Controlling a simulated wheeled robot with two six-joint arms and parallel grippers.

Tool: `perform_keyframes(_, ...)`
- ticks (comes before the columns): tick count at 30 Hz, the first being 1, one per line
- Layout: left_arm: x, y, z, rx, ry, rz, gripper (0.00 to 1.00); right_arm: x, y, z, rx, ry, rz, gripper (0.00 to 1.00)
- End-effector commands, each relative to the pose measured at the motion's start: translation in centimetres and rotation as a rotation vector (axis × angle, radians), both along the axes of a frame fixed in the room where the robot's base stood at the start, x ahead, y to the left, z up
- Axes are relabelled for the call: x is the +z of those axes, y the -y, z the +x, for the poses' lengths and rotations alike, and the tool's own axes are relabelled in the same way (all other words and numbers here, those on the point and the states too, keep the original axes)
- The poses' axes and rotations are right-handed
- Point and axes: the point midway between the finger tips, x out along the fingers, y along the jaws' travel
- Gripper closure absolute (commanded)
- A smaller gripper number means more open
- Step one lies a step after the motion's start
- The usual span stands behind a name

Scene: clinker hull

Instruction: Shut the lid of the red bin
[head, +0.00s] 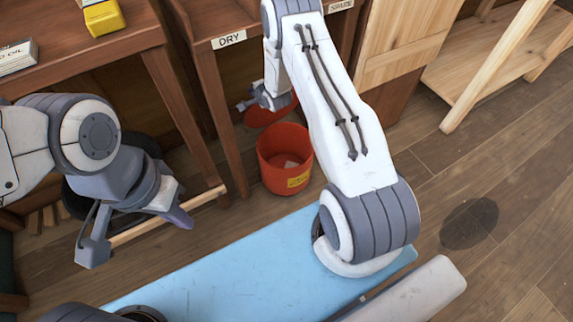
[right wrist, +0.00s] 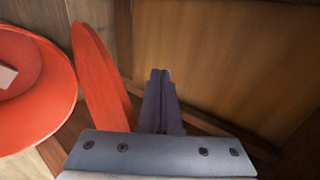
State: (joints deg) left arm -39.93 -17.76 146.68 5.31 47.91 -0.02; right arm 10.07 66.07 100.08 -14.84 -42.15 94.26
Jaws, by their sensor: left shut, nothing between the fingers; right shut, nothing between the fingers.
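The red bin (head: 264,165) stands on the floor in the head view, its mouth open, with something pale and a yellow label (head: 298,180). Its red lid (head: 268,113) stands raised at the bin's far side, partly hidden by my right arm. In the right wrist view the bin (right wrist: 58,92) is at the left and the lid (right wrist: 98,75) stands on edge beside it. My right gripper (right wrist: 160,74) is shut and empty, just right of the lid, on the side away from the bin; contact is unclear. My left gripper (head: 183,219) is shut and empty, left of the bin.
Wooden desks with a "DRY" label (head: 229,40) stand behind and left of the bin; a desk leg (head: 222,120) rises close by. A wooden panel (right wrist: 220,60) is right of my right gripper. A light blue board (head: 220,275) lies in front. Wood floor is open at right.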

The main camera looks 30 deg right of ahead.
Motion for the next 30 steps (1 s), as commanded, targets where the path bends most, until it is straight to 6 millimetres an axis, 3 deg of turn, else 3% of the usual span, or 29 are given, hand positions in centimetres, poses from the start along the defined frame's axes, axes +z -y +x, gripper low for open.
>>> perform_keyframes(11,0.1,0.0,0.0,0.0,0.0,0.0,1.0,0.0,0.0,-0.2,0.0,-0.001,0.0,1.0)
perform_keyframes(21,1.5,0.0,0.0,0.0,0.0,0.0,1.0,-0.3,0.2,-3.6,-0.002,-0.002,0.001,1.0)
perform_keyframes(30,1.5,0.0,0.0,0.0,0.0,0.0,1.0,-0.4,0.2,-4.3,0.0,0.0,0.0,1.0)
